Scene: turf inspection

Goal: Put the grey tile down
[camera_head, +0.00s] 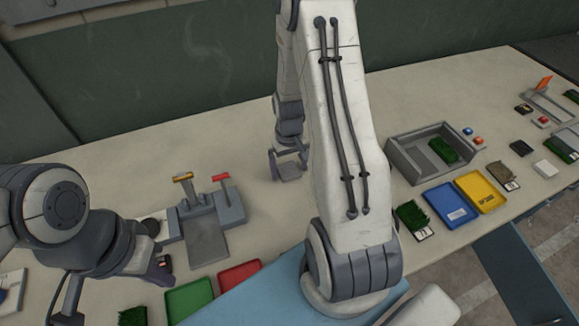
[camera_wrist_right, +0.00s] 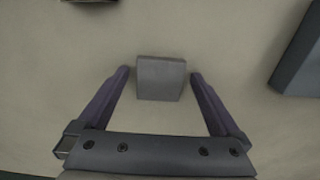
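The grey tile (camera_wrist_right: 161,78) is a small square block in the right wrist view, lying between the two fingers of my right gripper (camera_wrist_right: 160,75). There is a visible gap between the tile and each finger, so the gripper is open around it and not touching it. The tile appears to rest on the pale table top. In the head view my right gripper (camera_head: 288,170) is low over the middle of the table, and the tile there is hard to tell from the fingers. My left gripper (camera_head: 115,288) is at the lower left, with its fingers apart and nothing visible between them.
A grey device with yellow and red levers (camera_head: 208,215) stands left of my right gripper. A grey bin (camera_head: 405,165) holding a turf piece is to the right, with blue (camera_head: 450,205) and yellow (camera_head: 480,192) trays. Green (camera_head: 190,300) and red (camera_head: 238,274) trays lie in front.

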